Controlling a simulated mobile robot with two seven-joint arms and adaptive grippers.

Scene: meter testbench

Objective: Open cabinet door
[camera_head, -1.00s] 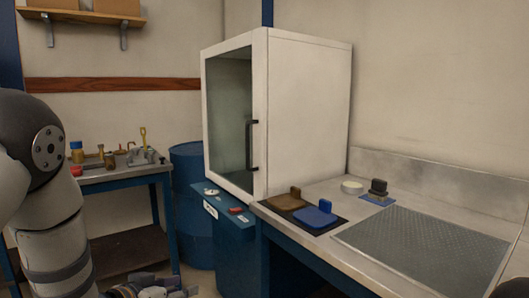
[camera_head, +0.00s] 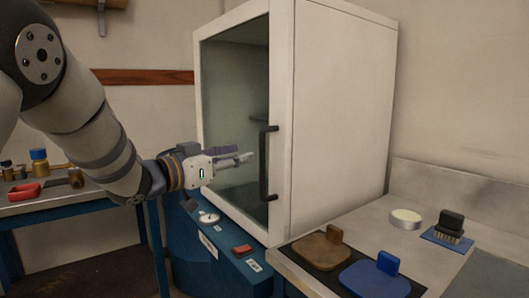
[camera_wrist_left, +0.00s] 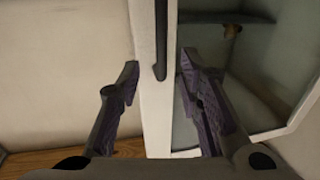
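The white cabinet (camera_head: 335,110) stands on the blue bench with its glass door (camera_head: 233,120) facing left; the door looks closed. A black vertical bar handle (camera_head: 266,163) is on the door's right edge. My left gripper (camera_head: 250,157) reaches in from the left at handle height, just left of the handle. In the left wrist view my left gripper (camera_wrist_left: 158,80) is open, its two dark fingers on either side of the white door frame (camera_wrist_left: 151,120). The handle (camera_wrist_left: 161,40) lies between them, with no visible contact. My right gripper is not in view.
The blue bench under the cabinet carries a gauge (camera_head: 208,218) and a red switch (camera_head: 242,249). A side table (camera_head: 75,207) with bottles stands at left.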

